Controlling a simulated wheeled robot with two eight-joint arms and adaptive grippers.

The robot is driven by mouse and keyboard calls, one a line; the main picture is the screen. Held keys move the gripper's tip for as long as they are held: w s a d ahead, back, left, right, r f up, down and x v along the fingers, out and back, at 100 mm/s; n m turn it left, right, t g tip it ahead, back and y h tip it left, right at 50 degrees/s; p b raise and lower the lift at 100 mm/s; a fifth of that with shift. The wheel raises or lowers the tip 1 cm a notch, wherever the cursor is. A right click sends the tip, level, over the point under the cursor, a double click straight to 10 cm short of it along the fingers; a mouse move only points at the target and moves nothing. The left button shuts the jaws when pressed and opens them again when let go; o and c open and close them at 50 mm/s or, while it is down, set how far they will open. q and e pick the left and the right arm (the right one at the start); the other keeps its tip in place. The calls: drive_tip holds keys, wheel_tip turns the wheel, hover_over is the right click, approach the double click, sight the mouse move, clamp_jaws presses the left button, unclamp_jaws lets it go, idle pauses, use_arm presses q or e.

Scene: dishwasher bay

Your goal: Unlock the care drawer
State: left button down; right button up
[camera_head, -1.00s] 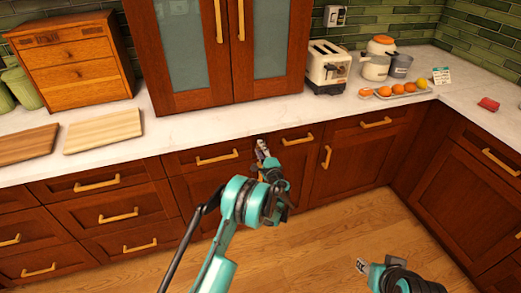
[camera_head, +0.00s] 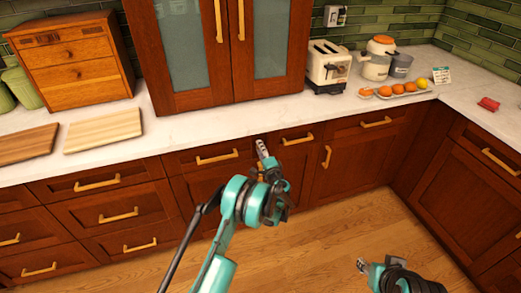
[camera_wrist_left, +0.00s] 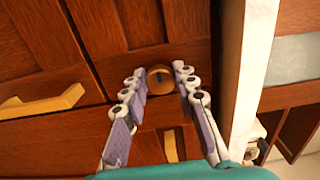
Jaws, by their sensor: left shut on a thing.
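My left gripper (camera_head: 262,147) reaches the row of top drawers just under the counter edge, in the middle of the head view. In the left wrist view its two fingers (camera_wrist_left: 160,80) are closed in on either side of a small round brass piece (camera_wrist_left: 158,82) at the dark wood front. I cannot tell whether this is a key or the lock itself. The drawer front (camera_head: 185,162) with a brass bar handle (camera_head: 217,157) lies just left of the gripper. My right gripper (camera_head: 362,265) hangs low over the floor, away from the cabinets; its fingers are too small to judge.
The counter (camera_head: 215,122) overhangs right above the left gripper. A toaster (camera_head: 328,66), orange fruits (camera_head: 385,91) and cutting boards (camera_head: 103,130) stand on it. Brass handles (camera_head: 297,139) stick out nearby. The wood floor (camera_head: 320,235) is clear.

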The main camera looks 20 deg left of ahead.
use_arm(q)
drive_tip(key=c, duration=1.2)
unclamp_jaws()
drive_tip(key=v, duration=1.2)
